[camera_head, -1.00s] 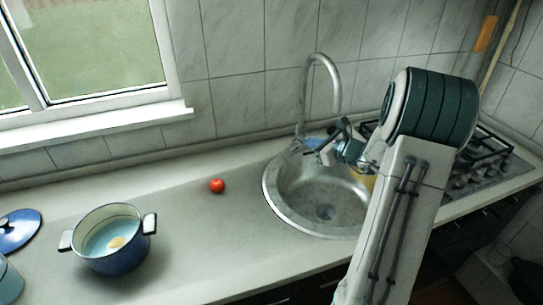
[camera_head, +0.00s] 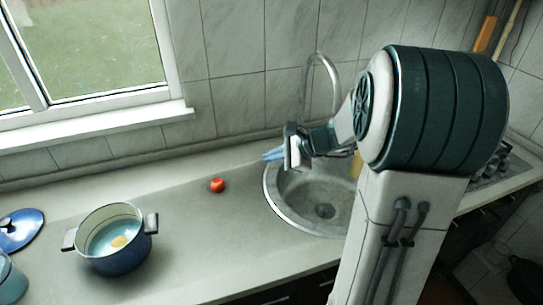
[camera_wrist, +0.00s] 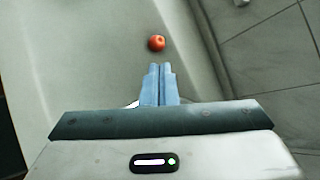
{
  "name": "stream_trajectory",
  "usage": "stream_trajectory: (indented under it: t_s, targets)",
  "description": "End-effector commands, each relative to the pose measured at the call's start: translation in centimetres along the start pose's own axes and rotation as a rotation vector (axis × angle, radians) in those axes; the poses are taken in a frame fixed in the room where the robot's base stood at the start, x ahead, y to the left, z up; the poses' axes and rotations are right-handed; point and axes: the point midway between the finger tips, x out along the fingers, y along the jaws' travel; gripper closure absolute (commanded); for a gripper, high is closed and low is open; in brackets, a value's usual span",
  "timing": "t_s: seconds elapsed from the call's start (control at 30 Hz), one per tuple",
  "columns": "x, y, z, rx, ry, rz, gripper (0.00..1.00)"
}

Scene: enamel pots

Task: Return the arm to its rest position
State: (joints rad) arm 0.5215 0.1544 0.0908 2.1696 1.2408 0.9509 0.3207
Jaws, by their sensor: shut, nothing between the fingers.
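My gripper (camera_head: 272,155) is above the back left rim of the sink in the head view, with its blue fingers pointing left. In the wrist view, my gripper (camera_wrist: 159,70) has its two fingers together with nothing between them. My arm rises from the bottom right of the head view and bends over the sink.
A round steel sink (camera_head: 277,205) with a tall faucet (camera_head: 335,85) lies below my arm. A red tomato (camera_head: 218,185) sits on the counter left of it. A blue pot (camera_head: 118,262) stands at left, near a blue lid (camera_head: 20,230). The hob (camera_head: 495,170) is partly hidden.

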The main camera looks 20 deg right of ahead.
Motion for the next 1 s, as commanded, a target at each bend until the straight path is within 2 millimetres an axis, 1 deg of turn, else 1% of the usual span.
stream_trajectory:
  t_s: [0.1, 0.27, 0.37, 0.47, 0.53, 0.57, 0.6, 0.7, 0.83, 0.9, 1.0]
  targets:
    - [-0.1, 0.4, 0.6, -0.034, 0.006, 0.019, 1.0]
    - [-0.1, 0.8, 0.9, -0.056, 0.009, 0.034, 1.0]
    - [-0.2, 1.9, 2.1, -0.13, 0.019, 0.077, 1.0]
    - [-0.7, 4.3, 4.2, -0.291, 0.042, 0.168, 1.0]
    - [-1.4, 6.7, 5.8, -0.447, 0.065, 0.256, 1.0]
    - [-1.8, 7.7, 6.4, -0.519, 0.075, 0.294, 1.0]
    - [-2.4, 9.2, 7.1, -0.617, 0.089, 0.346, 1.0]
    - [-4.1, 12.2, 8.2, -0.856, 0.127, 0.468, 1.0]
    - [-6.6, 15.4, 8.6, -1.159, 0.179, 0.611, 1.0]
    - [-7.9, 16.6, 8.6, -1.302, 0.207, 0.676, 1.0]
    - [-9.4, 17.7, 8.3, -1.463, 0.243, 0.749, 1.0]
